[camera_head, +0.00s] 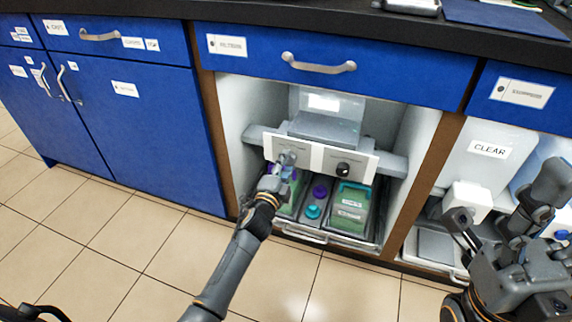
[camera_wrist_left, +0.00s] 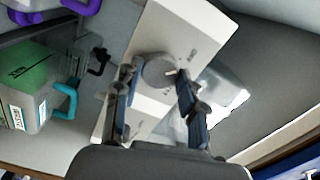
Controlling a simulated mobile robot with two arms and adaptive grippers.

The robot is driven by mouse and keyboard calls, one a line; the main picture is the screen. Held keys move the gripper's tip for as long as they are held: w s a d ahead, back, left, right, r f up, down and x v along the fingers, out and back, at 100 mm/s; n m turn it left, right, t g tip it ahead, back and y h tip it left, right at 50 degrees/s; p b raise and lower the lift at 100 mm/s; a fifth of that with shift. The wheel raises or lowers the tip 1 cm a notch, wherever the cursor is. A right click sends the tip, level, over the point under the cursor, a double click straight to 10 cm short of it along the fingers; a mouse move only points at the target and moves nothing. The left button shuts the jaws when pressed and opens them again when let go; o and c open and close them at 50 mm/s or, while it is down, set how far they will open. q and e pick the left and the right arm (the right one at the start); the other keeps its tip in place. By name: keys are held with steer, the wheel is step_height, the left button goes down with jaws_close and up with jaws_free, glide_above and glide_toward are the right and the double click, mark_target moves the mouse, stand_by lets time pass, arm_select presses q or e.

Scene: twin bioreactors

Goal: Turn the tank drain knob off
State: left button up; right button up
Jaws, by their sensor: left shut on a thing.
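A white panel (camera_head: 314,158) in the open bay under the counter carries two knobs. The right knob (camera_head: 343,169) is dark and free. My left gripper (camera_head: 283,164) is at the left knob and mostly covers it in the head view. In the left wrist view, the fingers of my left gripper (camera_wrist_left: 155,78) are on either side of a round grey knob (camera_wrist_left: 157,70), shut on it. The small print beside the knobs is too small to read, so I cannot tell its setting. My right gripper (camera_head: 505,212) is open and empty at the right.
Below the panel, a tray (camera_head: 302,229) holds a green container (camera_head: 350,206) with a teal handle and purple and teal parts. Blue drawers and cabinet doors (camera_head: 148,120) flank the bay. At the right, a white tank (camera_head: 482,153) reads CLEAR. The tiled floor in front is free.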

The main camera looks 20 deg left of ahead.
arm_select(q)
steer(key=o, duration=1.1)
steer(key=shift+o, duration=0.2)
steer(key=s, duration=1.2)
steer(key=shift+a, duration=0.2)
